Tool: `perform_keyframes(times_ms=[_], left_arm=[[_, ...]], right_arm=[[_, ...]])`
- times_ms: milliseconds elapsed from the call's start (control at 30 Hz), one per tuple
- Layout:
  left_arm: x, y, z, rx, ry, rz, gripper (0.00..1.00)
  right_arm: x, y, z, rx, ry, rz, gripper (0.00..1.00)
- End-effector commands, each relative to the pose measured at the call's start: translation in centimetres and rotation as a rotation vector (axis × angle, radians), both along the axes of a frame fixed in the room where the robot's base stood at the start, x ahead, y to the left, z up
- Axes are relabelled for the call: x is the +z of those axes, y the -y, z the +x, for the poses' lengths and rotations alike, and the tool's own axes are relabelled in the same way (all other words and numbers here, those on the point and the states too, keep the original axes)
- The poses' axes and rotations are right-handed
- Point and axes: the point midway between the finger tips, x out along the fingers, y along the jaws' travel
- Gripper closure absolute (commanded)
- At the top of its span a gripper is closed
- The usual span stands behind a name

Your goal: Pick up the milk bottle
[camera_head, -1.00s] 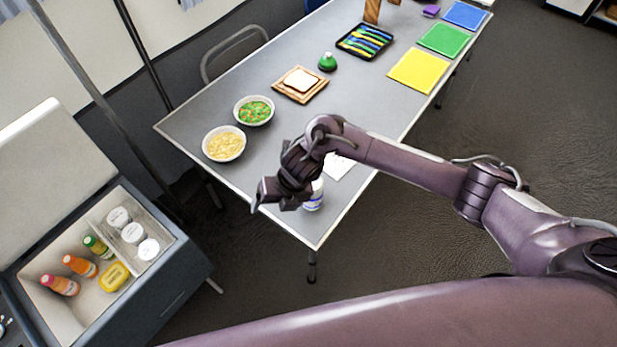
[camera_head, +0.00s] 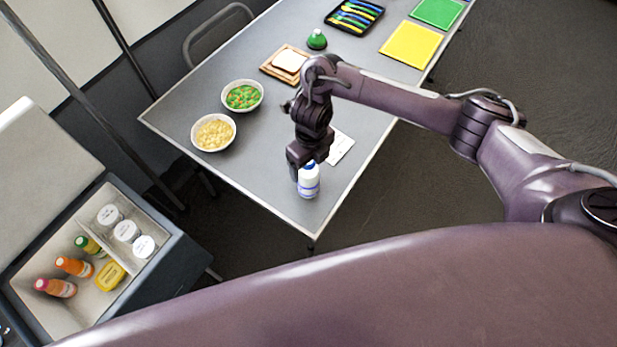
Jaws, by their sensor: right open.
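The milk bottle (camera_head: 309,182) is a white bottle with blue markings. It stands upright on the grey table near its front corner. My right gripper (camera_head: 304,170) is beside and just above it, pointing down, and hides part of the bottle's upper left side. The right gripper is open; its fingertips are hard to make out, and I cannot tell whether they touch the bottle. My left gripper is not in view.
The grey table (camera_head: 250,181) holds a bowl of pasta (camera_head: 213,132), a bowl of vegetables (camera_head: 242,96), bread on a board (camera_head: 288,64) and a white paper (camera_head: 340,146). An open cooler (camera_head: 158,268) with several bottles and jars stands at lower left.

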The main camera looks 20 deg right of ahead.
Motion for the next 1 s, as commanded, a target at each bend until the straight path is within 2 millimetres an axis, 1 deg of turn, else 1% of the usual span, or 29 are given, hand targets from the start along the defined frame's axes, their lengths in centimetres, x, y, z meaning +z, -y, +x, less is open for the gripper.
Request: perform_keyframes(times_ms=[33,67,100,200,333,500,667,1000], left_arm=[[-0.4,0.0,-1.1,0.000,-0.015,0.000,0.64],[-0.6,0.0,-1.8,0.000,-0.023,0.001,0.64],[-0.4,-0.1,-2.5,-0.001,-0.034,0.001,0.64],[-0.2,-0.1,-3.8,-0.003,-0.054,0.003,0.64],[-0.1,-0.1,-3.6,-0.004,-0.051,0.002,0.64],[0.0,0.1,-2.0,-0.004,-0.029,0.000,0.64],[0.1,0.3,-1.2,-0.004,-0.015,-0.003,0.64],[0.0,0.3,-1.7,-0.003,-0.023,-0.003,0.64]], right_arm=[[-1.2,-0.2,-0.2,-0.003,-0.006,0.003,0.18],[-1.7,-0.2,-0.3,-0.004,-0.006,0.001,0.18],[-2.0,-0.3,-0.2,-0.003,-0.005,0.001,0.18],[-3.0,-0.2,-0.1,-0.003,-0.002,0.000,0.18],[-3.6,-0.2,0.0,-0.001,0.001,0.000,0.18],[-3.6,-0.2,0.0,-0.001,0.001,0.000,0.18],[-3.6,-0.2,0.0,-0.001,0.001,0.000,0.39],[-3.6,-0.2,0.0,-0.002,0.001,0.000,0.83]])
